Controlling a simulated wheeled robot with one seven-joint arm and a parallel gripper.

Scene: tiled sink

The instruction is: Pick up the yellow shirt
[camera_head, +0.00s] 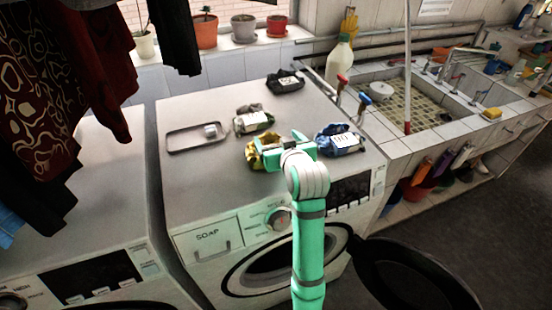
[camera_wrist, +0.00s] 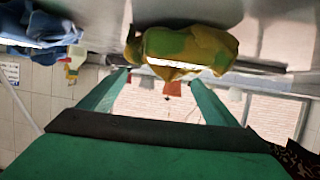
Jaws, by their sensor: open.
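The yellow shirt (camera_head: 254,158) is a small folded bundle with a white label on top of the washing machine, near the middle. My gripper (camera_head: 284,149) is just to its right and partly covers it. In the wrist view, which looks upside down, the shirt (camera_wrist: 182,44) shows yellow with green patches, above and beyond the fingertips. My gripper (camera_wrist: 160,77) has its two green fingers spread apart with nothing between them. I cannot tell whether a finger touches the shirt.
A blue folded shirt (camera_head: 339,140) lies close to the right of my gripper. A green-grey bundle (camera_head: 253,120) and a black bundle (camera_head: 286,82) lie behind. A metal tray (camera_head: 196,137) is at left. The open round door (camera_head: 405,277) sticks out in front.

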